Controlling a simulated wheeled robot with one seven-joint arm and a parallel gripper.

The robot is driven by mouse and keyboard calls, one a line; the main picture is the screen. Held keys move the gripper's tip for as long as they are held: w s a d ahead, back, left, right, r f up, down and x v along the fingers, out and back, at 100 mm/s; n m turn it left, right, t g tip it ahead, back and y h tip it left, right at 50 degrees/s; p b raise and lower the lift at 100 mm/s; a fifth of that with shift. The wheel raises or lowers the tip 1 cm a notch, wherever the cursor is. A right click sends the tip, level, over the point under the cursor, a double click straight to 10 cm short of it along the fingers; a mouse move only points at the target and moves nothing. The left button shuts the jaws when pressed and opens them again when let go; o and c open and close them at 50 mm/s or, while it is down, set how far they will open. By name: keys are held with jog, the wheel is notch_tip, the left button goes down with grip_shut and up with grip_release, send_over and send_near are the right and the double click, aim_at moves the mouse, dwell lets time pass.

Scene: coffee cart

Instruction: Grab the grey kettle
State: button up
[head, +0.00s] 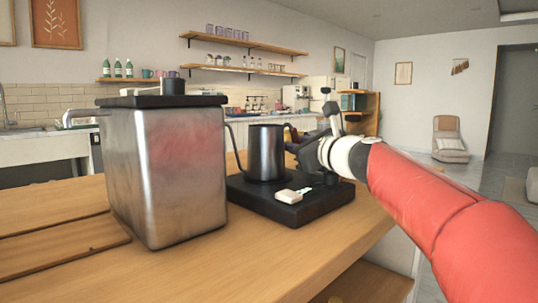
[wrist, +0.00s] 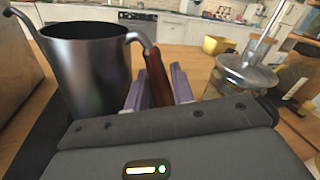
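The grey kettle (head: 265,152) is a dark metal pot, upright over a black base plate (head: 330,203). Its thin spout points left. In the wrist view the kettle (wrist: 88,70) fills the left side, and its reddish-brown handle (wrist: 157,78) stands between my two purple-grey fingers. My gripper (wrist: 158,88) is at the handle, with a finger against each side and no clear gap, so it looks shut on it. In the head view my gripper (head: 303,150) is to the right of the kettle, with its fingertips partly hidden.
A large steel box with a black lid (head: 165,165) stands close to the kettle's left. A small white item (head: 293,193) lies on the base plate. A glass press with a metal lid (wrist: 246,75) is right of my gripper. Bare wooden counter (head: 235,262) lies in front.

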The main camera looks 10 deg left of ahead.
jog(key=shift+x, duration=0.95)
grip_shut()
jog(key=shift+r, duration=0.25)
